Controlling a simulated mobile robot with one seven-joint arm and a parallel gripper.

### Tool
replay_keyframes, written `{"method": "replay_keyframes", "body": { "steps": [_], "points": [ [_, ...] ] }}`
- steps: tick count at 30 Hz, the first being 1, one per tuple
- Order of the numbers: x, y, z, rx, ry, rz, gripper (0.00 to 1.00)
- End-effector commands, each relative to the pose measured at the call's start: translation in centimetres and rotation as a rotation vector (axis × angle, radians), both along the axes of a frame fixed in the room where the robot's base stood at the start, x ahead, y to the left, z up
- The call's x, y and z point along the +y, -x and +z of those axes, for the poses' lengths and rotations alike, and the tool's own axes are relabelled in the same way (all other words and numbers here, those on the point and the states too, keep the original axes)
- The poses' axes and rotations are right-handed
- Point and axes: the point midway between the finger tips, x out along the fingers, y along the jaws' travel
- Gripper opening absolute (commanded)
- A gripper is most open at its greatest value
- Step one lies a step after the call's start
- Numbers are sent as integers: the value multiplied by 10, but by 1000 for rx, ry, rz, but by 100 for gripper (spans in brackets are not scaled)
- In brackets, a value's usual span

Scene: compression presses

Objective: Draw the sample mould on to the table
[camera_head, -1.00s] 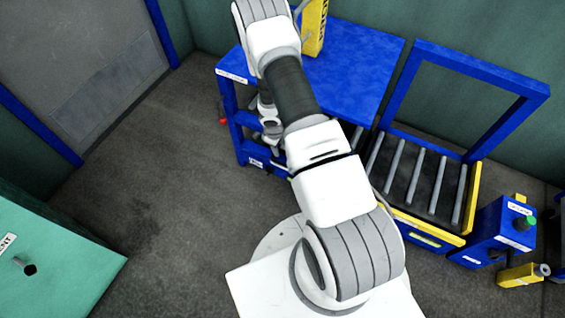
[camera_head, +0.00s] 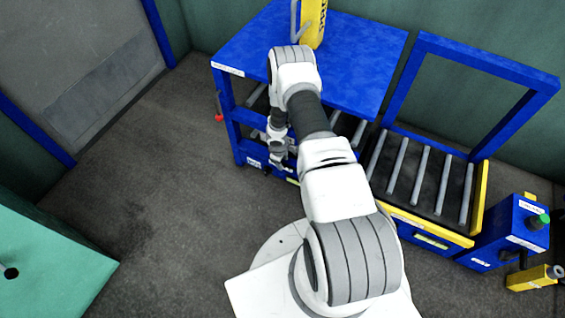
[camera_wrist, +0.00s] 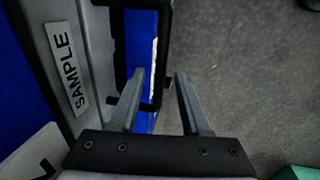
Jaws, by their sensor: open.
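The sample mould, grey with a white SAMPLE label (camera_wrist: 67,64), fills the left of the wrist view. A black loop handle (camera_wrist: 166,40) stands out from its face. My gripper (camera_wrist: 160,77) is open, with one finger on each side of the handle's outer bar in the picture; I cannot tell whether either touches it. In the head view my gripper is low at the front of the blue press (camera_head: 335,50), and the mould is mostly hidden behind my arm. The roller table (camera_head: 385,215), with a yellow edge and grey rollers, adjoins the press on the right.
A blue upright frame (camera_head: 487,62) rises behind the roller table. A blue control box with a green button (camera_head: 538,220) stands to its right. A red-tipped lever (camera_head: 219,117) sticks out at the press's left. A green cabinet (camera_head: 50,265) is lower left; the floor between is clear.

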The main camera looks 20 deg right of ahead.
Motion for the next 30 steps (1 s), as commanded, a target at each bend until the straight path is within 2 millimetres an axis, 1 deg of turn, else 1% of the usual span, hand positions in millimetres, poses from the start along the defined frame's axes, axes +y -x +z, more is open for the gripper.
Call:
{"method": "replay_keyframes", "body": {
  "steps": [6,14,30],
  "points": [
    [0,0,0,0,0,0,47],
    [0,0,0,0,0,0,0],
    [0,0,1,-1,1,0,0]
  ]
}}
